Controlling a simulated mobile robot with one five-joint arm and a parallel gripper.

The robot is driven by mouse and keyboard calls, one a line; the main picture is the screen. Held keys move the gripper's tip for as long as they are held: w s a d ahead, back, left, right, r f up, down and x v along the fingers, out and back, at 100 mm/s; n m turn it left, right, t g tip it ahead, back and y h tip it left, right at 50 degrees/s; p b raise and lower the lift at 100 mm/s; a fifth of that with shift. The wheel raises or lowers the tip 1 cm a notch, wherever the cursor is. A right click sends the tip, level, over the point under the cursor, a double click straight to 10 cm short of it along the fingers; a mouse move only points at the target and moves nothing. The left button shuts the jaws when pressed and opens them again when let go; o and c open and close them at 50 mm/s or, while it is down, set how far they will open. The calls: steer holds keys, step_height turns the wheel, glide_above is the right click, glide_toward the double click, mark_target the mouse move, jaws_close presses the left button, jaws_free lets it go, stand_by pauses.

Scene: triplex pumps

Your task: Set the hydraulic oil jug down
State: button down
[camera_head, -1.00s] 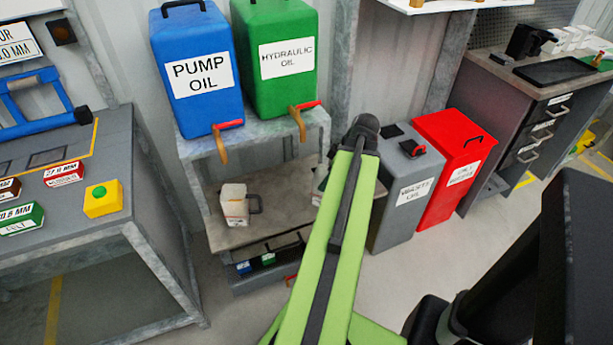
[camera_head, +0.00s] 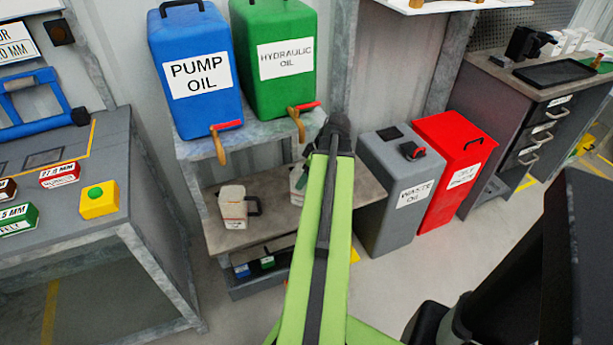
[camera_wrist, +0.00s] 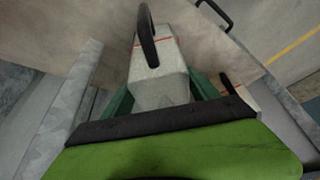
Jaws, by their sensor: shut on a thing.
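My gripper (camera_wrist: 162,92) has green fingers on both sides of a white jug (camera_wrist: 158,60) with a dark handle and a red stripe, and is shut on it. In the head view this jug (camera_head: 297,177) shows only in part at the right of the lower shelf (camera_head: 275,212), behind my arm. Its label is not readable, and I cannot tell whether its base touches the shelf.
A blue pump oil tank (camera_head: 197,110) and a green hydraulic oil tank (camera_head: 275,90) with taps stand on the upper shelf. Below is a low tray (camera_head: 250,288) with small items. A grey waste oil bin (camera_head: 395,225) and red bin (camera_head: 435,210) stand right.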

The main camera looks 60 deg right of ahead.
steer(key=shift+c, duration=1.1)
jaws_free()
steer(key=shift+f, duration=0.15)
steer(key=p+v, duration=1.1)
steer(key=v, duration=0.1)
steer(key=shift+s, duration=0.15)
